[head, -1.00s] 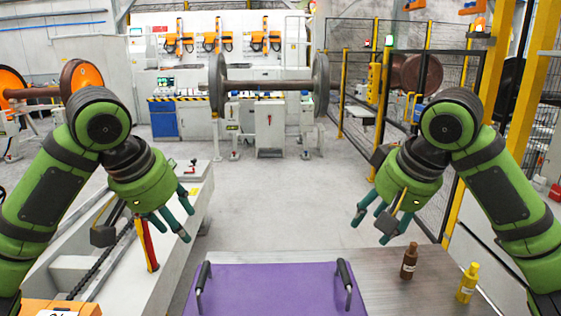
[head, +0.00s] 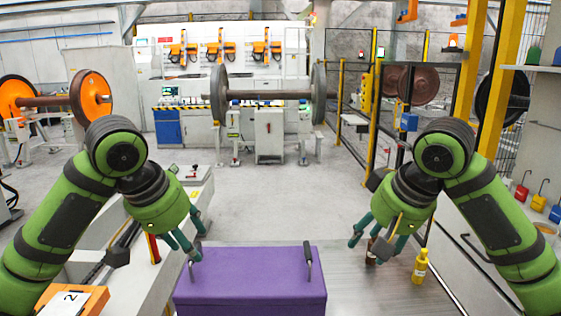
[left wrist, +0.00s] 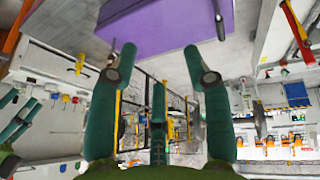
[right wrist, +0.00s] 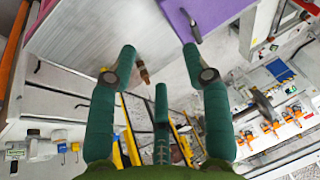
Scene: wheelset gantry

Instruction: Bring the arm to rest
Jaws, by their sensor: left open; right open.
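My left gripper (head: 188,240) is in front of my left side, fingers spread and empty. In the head view its fingertips overlap the left handle of the purple case (head: 250,282); contact cannot be told. In the left wrist view the case (left wrist: 165,18) lies beyond the open fingers. My right gripper (head: 378,240) is open and empty to the right of the case. A brown bottle (head: 371,254) is partly hidden behind its fingers; it also shows in the right wrist view (right wrist: 142,72). Both arms are bent and held out forward.
A yellow bottle (head: 420,267) stands on the grey tabletop (head: 395,292), right of the case. An orange numbered box (head: 72,300) is at lower left. A wheelset (head: 270,94) stands farther back. The floor (head: 275,205) between is clear. A mesh fence (head: 400,110) stands at the right.

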